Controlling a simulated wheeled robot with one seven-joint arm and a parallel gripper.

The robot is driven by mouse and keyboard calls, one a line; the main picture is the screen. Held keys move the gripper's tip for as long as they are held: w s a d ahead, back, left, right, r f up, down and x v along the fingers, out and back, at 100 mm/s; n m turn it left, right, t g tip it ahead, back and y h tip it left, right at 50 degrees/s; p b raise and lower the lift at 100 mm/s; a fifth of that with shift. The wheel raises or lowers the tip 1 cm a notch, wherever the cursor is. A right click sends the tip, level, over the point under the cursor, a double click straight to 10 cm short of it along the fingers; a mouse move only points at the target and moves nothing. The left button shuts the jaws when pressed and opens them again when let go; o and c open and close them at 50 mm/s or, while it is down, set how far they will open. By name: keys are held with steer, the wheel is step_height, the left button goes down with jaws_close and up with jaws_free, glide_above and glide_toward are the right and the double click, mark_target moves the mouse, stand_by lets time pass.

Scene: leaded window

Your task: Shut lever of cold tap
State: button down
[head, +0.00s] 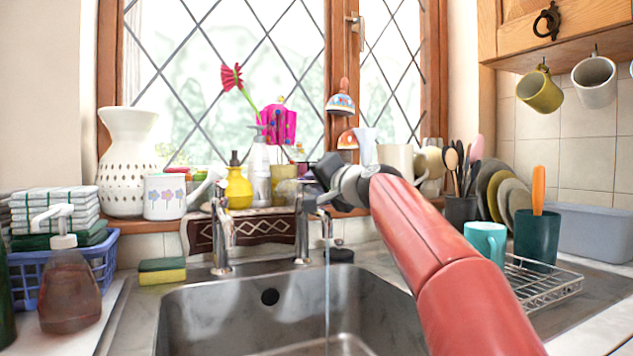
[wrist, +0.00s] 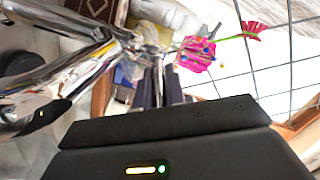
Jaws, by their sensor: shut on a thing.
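Two chrome taps stand behind the sink. Water runs in a thin stream (head: 327,290) from the right tap (head: 302,232); no stream shows under the left tap (head: 222,240). My gripper (head: 316,190) is at the top of the right tap, reached from the right by my red arm. In the wrist view my gripper's dark fingers (wrist: 161,85) are shut on a chrome part at the tap's top, which looks like its lever (wrist: 148,55). The chrome tap body (wrist: 50,85) fills the left there. The fingers hide most of the lever, so its angle is unclear.
The steel sink (head: 200,315) is in front of the taps. The windowsill holds a yellow bottle (head: 238,187) and a pink vase (head: 279,124). A dish rack (head: 545,288) stands right of my arm.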

steer(key=shift+s+a+r+h+p, duration=0.1)
steer(key=shift+r+h+p, duration=0.05)
steer(key=shift+h+p, duration=0.35)
steer(key=shift+s+a+m+t+h, duration=0.1)
steer(key=shift+m+t+h, duration=0.3)
steer(key=shift+m, duration=0.1)
steer(key=c, duration=1.5)
jaws_free()
steer(key=shift+b+v, duration=1.4)
steer(key=shift+v, duration=2.45)
